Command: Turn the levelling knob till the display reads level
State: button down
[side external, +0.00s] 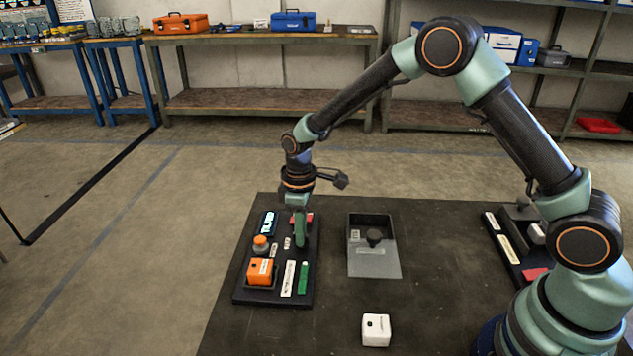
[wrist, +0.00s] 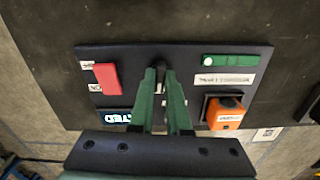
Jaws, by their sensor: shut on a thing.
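My gripper (side external: 300,240) points down at the far right part of the black panel (side external: 240,291). In the wrist view its green fingers (wrist: 161,76) are shut on a small dark knob (wrist: 159,64) near the panel's edge. Most of the knob is hidden between the fingers. The lit display (side external: 267,223) is at the panel's far left corner. In the wrist view the display (wrist: 115,116) shows letters ending in "TED"; a finger or the gripper body may cover the rest.
A red switch (wrist: 107,76), a green slider (side external: 303,277), an orange block (side external: 260,270) and an orange-topped round part (side external: 260,243) sit close by on the panel. A grey tray (side external: 374,263) and a white cube (side external: 376,330) stand to the right on the dark mat (side external: 430,300).

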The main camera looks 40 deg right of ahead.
jog(key=m, duration=0.4)
jog(key=shift+m, duration=0.3)
jog(key=c, duration=0.9)
grip_release()
notch_tip(320, 180, up, 12)
jog(key=shift+r, duration=0.1)
